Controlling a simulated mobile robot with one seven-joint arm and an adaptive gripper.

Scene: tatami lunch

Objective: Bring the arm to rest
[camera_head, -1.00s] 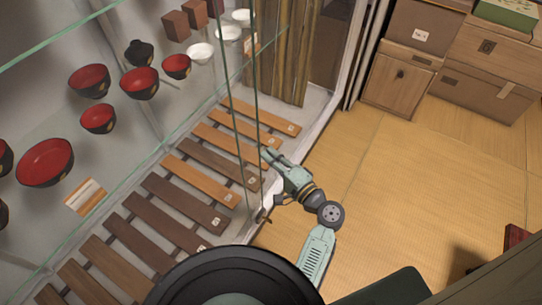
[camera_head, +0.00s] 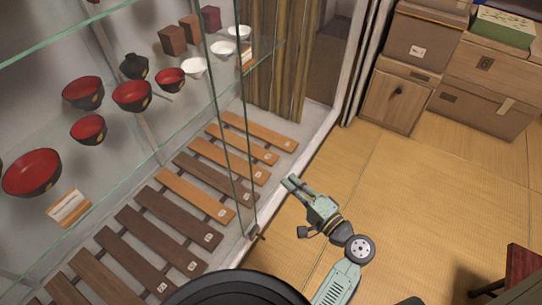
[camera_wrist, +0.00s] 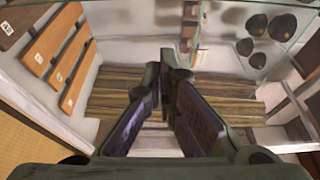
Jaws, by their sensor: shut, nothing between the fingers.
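My gripper (camera_head: 289,184) is shut and holds nothing. In the head view it is at the lower middle, by the glass cabinet's front edge, its fingers pointing up and left toward the wooden slats (camera_head: 195,195). My arm reaches it from the bottom of the picture. In the wrist view the two dark fingers (camera_wrist: 168,65) come together at the middle, with the cabinet interior behind them. The slats also show at the upper left of the wrist view (camera_wrist: 73,68). I cannot tell exactly how far the fingertips are from the glass.
A glass shelf (camera_head: 150,130) carries red-and-black bowls (camera_head: 131,96) and white bowls (camera_head: 223,48). A glass pane edge (camera_head: 240,150) stands close left of my gripper. Wooden boxes (camera_head: 480,105) stand at the upper right.

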